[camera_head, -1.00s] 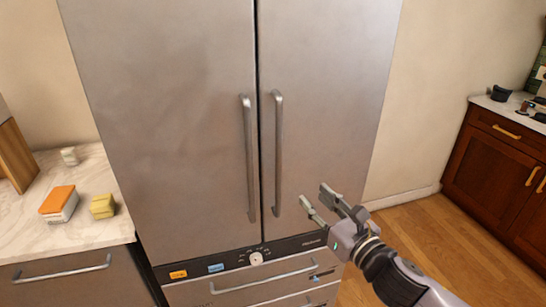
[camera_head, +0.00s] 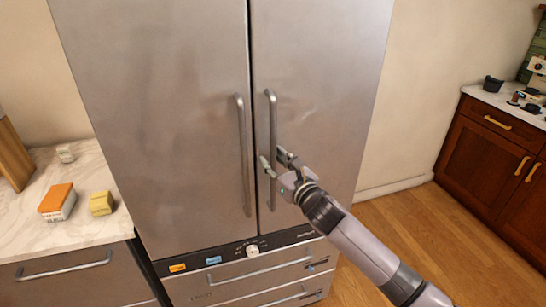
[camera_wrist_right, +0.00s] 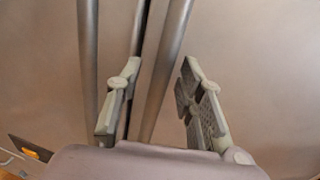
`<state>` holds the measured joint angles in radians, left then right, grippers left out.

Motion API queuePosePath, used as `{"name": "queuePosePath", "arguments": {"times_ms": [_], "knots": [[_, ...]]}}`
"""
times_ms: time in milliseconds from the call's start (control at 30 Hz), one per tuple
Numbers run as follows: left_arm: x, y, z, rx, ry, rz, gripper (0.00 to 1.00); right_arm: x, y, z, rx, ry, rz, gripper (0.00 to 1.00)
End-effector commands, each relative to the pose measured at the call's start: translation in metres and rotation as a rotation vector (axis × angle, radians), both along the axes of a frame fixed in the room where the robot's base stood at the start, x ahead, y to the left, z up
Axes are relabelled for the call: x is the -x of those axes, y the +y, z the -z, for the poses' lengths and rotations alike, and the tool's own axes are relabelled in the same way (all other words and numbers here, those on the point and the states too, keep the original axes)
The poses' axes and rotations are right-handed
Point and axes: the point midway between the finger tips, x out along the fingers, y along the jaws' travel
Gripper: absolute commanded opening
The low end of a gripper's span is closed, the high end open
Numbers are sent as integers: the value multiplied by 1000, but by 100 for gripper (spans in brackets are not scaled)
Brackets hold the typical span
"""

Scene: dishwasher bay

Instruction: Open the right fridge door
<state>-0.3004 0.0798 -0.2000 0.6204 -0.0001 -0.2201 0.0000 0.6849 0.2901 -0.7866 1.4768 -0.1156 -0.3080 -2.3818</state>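The right fridge door (camera_head: 325,75) is a brushed steel panel and stands shut beside the left door (camera_head: 160,110). Its vertical bar handle (camera_head: 271,115) runs along the seam, next to the left door's handle (camera_head: 242,150). My right gripper (camera_head: 272,160) is at the middle of the right handle, with its fingers apart. In the right wrist view the open fingers (camera_wrist_right: 158,85) point at the door, and the right handle (camera_wrist_right: 165,70) passes between them, nearer the left finger. Contact with the handle cannot be told. My left gripper is not in view.
Drawers (camera_head: 255,280) with a control strip are below the doors. A counter (camera_head: 95,222) at left holds an orange-topped box (camera_head: 57,200) and a yellow sponge-like block (camera_head: 101,203). A wooden cabinet (camera_head: 480,150) stands at right. The floor (camera_head: 420,225) between is clear.

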Motion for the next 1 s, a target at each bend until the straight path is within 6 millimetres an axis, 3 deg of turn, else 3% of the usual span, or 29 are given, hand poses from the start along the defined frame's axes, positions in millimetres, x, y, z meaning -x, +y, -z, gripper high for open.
{"name": "queuePosePath", "arguments": {"times_ms": [400,933,1000], "knots": [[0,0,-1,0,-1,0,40,-7,4,0,0,-1,0,35],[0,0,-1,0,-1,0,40,-7,4,0,1,0,0,0],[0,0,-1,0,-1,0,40,-7,4,0,1,0,0,0]]}}
